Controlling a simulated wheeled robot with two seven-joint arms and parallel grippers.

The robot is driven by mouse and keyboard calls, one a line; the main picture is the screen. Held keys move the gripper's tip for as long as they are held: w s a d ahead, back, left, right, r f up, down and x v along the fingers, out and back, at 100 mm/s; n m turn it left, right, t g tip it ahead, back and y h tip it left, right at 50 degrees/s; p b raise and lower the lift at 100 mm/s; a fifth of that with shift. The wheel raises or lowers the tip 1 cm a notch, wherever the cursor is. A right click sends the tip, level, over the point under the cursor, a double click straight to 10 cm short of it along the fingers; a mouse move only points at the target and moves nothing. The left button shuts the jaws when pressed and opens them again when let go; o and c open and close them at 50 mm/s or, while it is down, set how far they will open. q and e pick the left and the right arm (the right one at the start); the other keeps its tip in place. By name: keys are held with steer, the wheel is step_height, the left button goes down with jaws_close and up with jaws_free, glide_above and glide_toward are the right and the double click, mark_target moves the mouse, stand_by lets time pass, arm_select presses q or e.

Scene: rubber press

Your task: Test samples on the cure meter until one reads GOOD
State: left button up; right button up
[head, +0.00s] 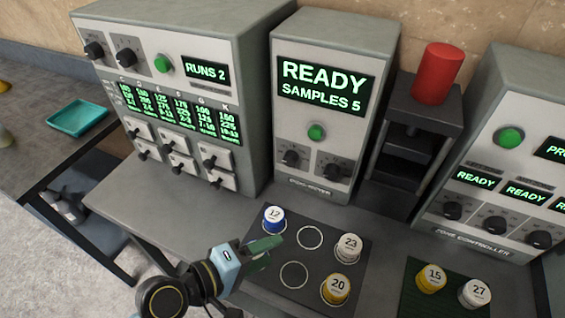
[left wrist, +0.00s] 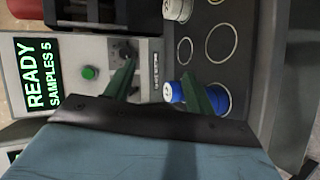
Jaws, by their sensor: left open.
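The meter (head: 318,90) stands at back centre, its screen reading READY, SAMPLES 5; its screen (left wrist: 45,75) also shows in the left wrist view. Blue sample 12 (head: 273,220) stands on the dark mat (head: 262,285) with white sample 23 (head: 349,247) and yellow sample 20 (head: 336,289). Yellow sample 15 (head: 431,279) and white sample 27 (head: 475,293) stand on a green mat (head: 446,307). My left gripper (head: 268,247) is open and empty near sample 12. In the left wrist view one finger partly hides blue sample 12 (left wrist: 173,92). My right gripper is not visible.
Two empty rings (head: 309,237) mark the dark mat. A machine reading RUNS 2 (head: 206,72) stands left, a red cylinder (head: 438,73) tops a dark frame right of the meter, and a zone controller (head: 485,213) stands far right. A teal tray (head: 78,118) lies on the left table.

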arm_select(q)
steer(key=w+d+r+n+t+h, duration=0.1)
steer(key=w+r+n+t, duration=0.25)
steer(key=n, duration=0.45)
steer(key=n+t+y, duration=0.4)
steer(key=n+t, duration=0.1)
steer(key=n, duration=0.9)
glide_toward(288, 162)
steer(key=shift+g, duration=0.35)
steer(key=x, duration=0.8)
steer(key=shift+w+r, duration=0.25)
steer(key=shift+r, duration=0.05)
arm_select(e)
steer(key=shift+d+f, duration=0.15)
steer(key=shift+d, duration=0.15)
arm_select(q)
steer(key=c, duration=1)
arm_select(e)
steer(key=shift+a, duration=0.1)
